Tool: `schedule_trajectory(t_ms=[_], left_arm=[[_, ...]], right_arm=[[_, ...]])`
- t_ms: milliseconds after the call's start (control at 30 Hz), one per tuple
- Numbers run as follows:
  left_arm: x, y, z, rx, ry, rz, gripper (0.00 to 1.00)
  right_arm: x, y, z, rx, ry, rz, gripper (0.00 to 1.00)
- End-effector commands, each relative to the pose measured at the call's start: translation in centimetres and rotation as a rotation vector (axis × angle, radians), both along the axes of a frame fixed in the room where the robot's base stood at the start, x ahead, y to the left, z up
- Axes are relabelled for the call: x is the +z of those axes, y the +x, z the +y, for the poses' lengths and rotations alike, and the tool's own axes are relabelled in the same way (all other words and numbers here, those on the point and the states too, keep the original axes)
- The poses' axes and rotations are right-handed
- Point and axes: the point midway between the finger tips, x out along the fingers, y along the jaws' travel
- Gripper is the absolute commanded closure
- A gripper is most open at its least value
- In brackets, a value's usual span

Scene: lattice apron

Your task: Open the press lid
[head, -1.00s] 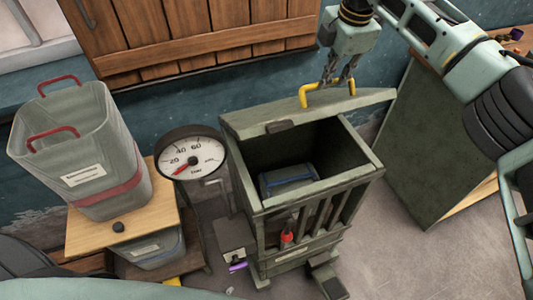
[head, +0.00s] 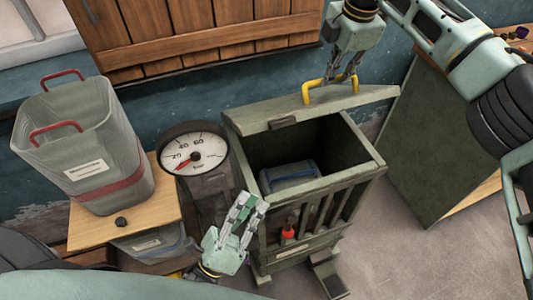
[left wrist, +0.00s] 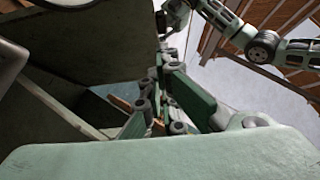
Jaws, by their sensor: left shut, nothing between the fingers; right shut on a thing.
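The press (head: 326,250) is a dark green slatted box. Its lid (head: 270,118) is raised, tilted up at the back edge, and the box is open at the top. My right gripper (head: 342,84) is shut on the yellow lid handle (head: 307,94). My left gripper (head: 250,202) is shut and empty at the press's front left corner; whether it touches the press cannot be told. In the left wrist view its fingers (left wrist: 165,100) show in front of dark panels. A blue-grey bin (head: 290,177) sits inside the press.
A grey tub with red handles (head: 80,150) stands on a wooden-topped stand (head: 145,215) at the left. A round gauge (head: 195,150) stands beside the press. A green panel (head: 435,150) is at the right. Grey floor is clear at the lower right.

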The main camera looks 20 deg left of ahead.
Motion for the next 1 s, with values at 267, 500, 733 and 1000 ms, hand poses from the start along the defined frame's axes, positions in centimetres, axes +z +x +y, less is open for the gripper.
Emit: schedule_trajectory(t_ms=[267,500,733,1000], left_arm=[[3.1,4.1,-1.8,-0.001,-0.003,-0.003,1.0],[6.0,7.3,-2.6,-0.002,0.0,0.0,1.0],[8.0,8.4,-1.7,-0.001,-0.002,0.002,1.0],[8.3,8.6,-1.6,-0.001,-0.004,0.005,1.0]], right_arm=[[-0.6,0.0,0.6,0.0,0.012,-0.001,1.0],[-0.6,0.0,0.6,0.0,0.012,-0.001,1.0],[-0.6,0.0,0.6,0.0,0.012,-0.001,1.0],[-0.6,0.0,0.6,0.0,0.012,-0.001,1.0]])
